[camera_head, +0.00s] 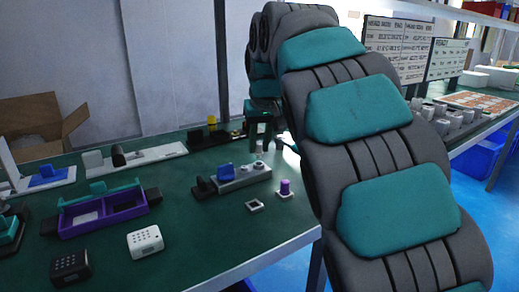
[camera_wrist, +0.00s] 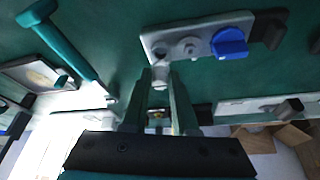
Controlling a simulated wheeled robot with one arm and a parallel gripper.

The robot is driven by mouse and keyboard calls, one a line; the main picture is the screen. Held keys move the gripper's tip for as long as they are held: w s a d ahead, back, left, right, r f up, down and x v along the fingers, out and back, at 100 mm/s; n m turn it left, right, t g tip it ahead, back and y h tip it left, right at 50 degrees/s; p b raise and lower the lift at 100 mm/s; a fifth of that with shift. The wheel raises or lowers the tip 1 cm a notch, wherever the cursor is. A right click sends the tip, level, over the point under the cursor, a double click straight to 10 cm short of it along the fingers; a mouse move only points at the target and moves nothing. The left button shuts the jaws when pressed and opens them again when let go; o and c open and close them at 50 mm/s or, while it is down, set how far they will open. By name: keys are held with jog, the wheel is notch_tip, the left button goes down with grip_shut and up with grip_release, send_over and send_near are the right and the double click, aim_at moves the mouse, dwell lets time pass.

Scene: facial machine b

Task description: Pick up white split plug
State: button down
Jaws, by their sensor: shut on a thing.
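My gripper (camera_head: 261,141) is above the green table in the head view, beside the big padded arm. It also shows in the wrist view (camera_wrist: 160,78), with its two fingers closed around a small pale piece, the white split plug (camera_wrist: 160,80). The plug is mostly hidden between the fingers, so its split cannot be made out. The held piece is just off the edge of a grey block (camera_wrist: 160,40) in the wrist view; whether it touches the block cannot be told.
The grey block (camera_head: 243,178) carries a blue knob (camera_head: 226,172) and round fittings. A purple plug (camera_head: 284,187) and a white square frame (camera_head: 254,206) lie in front. A purple tray (camera_head: 105,211) and white box (camera_head: 146,241) stand left.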

jog(key=shift+r, duration=0.45)
jog(key=shift+s+r, duration=0.1)
jog(key=shift+s, duration=0.55)
jog(key=s+d+r+b, duration=0.1)
jog(key=s+b, duration=0.1)
jog(key=s, duration=1.2)
jog(key=shift+s+d+r, duration=0.15)
jog(key=shift+s, duration=0.15)
jog(key=shift+d, duration=0.15)
